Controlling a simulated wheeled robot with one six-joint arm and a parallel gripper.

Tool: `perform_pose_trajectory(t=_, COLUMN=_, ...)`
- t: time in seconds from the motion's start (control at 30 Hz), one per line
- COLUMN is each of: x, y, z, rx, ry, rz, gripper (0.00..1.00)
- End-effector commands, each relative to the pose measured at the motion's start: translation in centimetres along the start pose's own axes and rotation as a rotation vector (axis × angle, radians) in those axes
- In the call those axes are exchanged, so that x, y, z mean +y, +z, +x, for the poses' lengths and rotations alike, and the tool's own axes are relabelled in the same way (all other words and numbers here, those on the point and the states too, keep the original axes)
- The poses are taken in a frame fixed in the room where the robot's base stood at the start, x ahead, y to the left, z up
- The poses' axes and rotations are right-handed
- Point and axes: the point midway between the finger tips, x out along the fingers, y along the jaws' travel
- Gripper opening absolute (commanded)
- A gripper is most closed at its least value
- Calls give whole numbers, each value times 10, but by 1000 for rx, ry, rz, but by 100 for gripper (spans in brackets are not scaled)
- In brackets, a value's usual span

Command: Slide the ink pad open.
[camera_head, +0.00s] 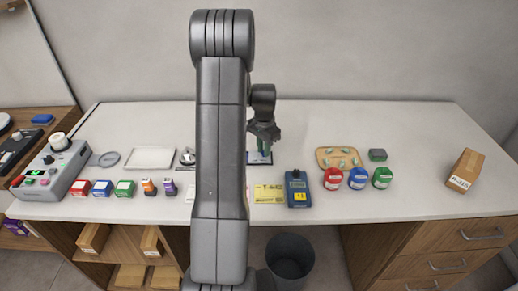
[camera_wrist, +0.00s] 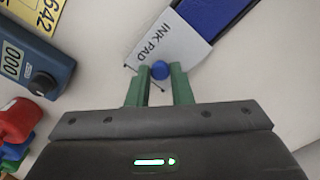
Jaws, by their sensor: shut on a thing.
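The ink pad (camera_head: 253,158) lies on the counter, partly hidden behind my arm and gripper. In the wrist view its white lid (camera_wrist: 170,46), lettered INK PAD, extends toward my gripper. A dark-framed blue pad surface (camera_wrist: 209,14) shows beyond the lid, running out of the top of the picture. A round blue knob (camera_wrist: 160,70) is at the lid's near edge. My gripper (camera_head: 265,150) points down at the ink pad. Its green fingers (camera_wrist: 159,75) are shut on the knob, one on each side.
A blue numbering device (camera_head: 298,189) and a yellow card (camera_head: 269,194) lie in front. Red, blue and green round stampers (camera_head: 358,179) and a wooden tray (camera_head: 338,158) stand right. Ink bottles and a white tray (camera_head: 150,158) stand left.

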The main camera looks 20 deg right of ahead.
Motion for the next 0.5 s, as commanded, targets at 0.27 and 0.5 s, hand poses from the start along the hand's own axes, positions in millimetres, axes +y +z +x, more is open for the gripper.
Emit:
perform_pose_trajectory(t=0.27, x=-1, y=0, z=-1, rx=1, ry=-1, rz=-1, gripper=41)
perform_pose_trajectory(t=0.5, x=-1, y=0, z=-1, rx=1, ry=0, rz=-1, gripper=41)
